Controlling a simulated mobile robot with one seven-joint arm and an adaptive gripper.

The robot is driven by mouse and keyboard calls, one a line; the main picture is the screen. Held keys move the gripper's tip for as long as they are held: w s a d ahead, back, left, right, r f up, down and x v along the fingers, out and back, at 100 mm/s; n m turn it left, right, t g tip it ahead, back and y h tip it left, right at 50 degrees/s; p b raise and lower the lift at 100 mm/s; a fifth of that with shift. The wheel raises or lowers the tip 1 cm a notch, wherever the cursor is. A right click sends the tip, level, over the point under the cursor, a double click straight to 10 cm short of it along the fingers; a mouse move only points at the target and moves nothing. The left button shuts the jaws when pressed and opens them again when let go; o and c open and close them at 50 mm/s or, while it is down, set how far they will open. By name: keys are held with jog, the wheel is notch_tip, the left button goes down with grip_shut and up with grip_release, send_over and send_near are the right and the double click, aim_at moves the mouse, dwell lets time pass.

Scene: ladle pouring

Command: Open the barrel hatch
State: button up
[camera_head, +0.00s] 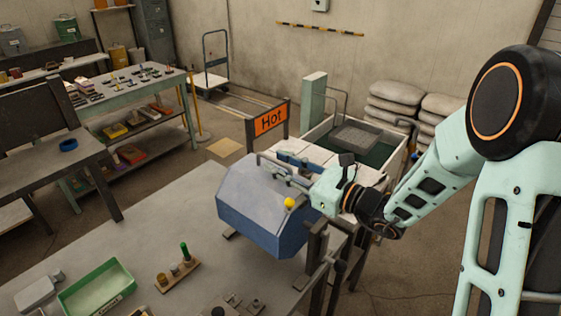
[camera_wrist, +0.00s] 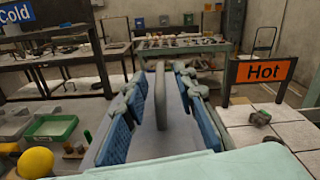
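The blue-grey barrel (camera_head: 255,205) with angled sides stands at the right end of the grey table in the head view. A thin grey handle (camera_wrist: 161,95) rises between my fingers in the wrist view. My gripper (camera_head: 277,165) is over the top of the barrel, reaching in from the right. In the wrist view its two blue-padded fingers (camera_wrist: 160,78) are apart, one on each side of the handle, with gaps showing. A yellow ball knob (camera_head: 289,203) is on the barrel's near side and also shows in the wrist view (camera_wrist: 35,162). The hatch's seam cannot be made out.
An orange "Hot" sign (camera_head: 270,119) stands behind the barrel, beside a white-tiled bench (camera_head: 316,153). A green tray (camera_head: 97,290) and small weights on a wooden block (camera_head: 178,275) are on the grey table (camera_head: 150,225). The table's middle is clear.

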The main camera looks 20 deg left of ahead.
grip_shut()
